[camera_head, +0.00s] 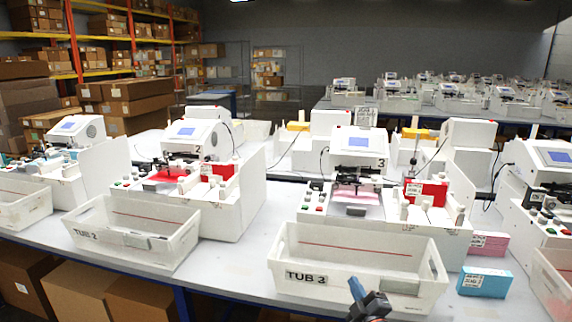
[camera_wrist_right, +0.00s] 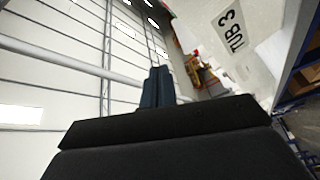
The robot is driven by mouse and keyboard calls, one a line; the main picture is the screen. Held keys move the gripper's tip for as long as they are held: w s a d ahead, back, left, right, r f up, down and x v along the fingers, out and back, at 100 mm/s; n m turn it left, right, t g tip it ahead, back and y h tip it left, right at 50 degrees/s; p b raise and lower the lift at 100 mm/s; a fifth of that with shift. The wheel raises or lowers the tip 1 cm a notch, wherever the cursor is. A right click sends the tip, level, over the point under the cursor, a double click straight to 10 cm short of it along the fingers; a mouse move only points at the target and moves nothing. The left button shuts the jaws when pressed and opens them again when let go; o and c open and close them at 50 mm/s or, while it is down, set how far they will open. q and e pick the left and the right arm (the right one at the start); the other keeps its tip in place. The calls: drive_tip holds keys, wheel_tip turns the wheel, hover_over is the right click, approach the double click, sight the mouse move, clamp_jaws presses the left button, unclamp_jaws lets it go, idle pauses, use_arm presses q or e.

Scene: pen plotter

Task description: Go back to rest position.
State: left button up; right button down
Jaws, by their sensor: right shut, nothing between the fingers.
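My right gripper (camera_head: 370,300) shows at the bottom of the head view, in front of the white bin labelled TUB 3 (camera_head: 428,298). Its dark fingers are together with nothing between them. In the right wrist view the shut fingers (camera_wrist_right: 158,88) point away from the camera, and the TUB 3 bin (camera_wrist_right: 268,22) is at the upper right. I cannot tell from the head view whether the fingers touch the bin. My left gripper is not in view.
Plotter machine 3 (camera_head: 440,222) stands behind TUB 3, and plotter machine 2 (camera_head: 235,205) behind the TUB 2 bin (camera_head: 120,238). Pink (camera_head: 489,243) and blue (camera_head: 484,282) boxes sit right of TUB 3. The white table (camera_head: 225,262) has a bare strip between the tubs.

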drive_tip(key=s+d+f+m+g+h, duration=0.4)
drive_tip(key=s+f+m+g+h, duration=0.35)
drive_tip(key=s+f, duration=0.8)
drive_tip(key=s+f+m+g+y, duration=0.2)
drive_tip(key=s+f+g, duration=0.15)
drive_tip(key=s, duration=0.75)
drive_tip(key=s+f+m+g+y, duration=0.25)
drive_tip(key=s+g, duration=0.25)
drive_tip(key=s, duration=0.5)
drive_tip(key=s+a+f+g, duration=0.1)
drive_tip(key=a+f, duration=0.2)
drive_tip(key=f, duration=0.8)
drive_tip(key=s+a+f+g, duration=0.1)
drive_tip(key=a+f, duration=0.2)
drive_tip(key=f, duration=0.8)
drive_tip(key=shift+a+f, duration=0.15)
drive_tip(key=shift+a, duration=0.1)
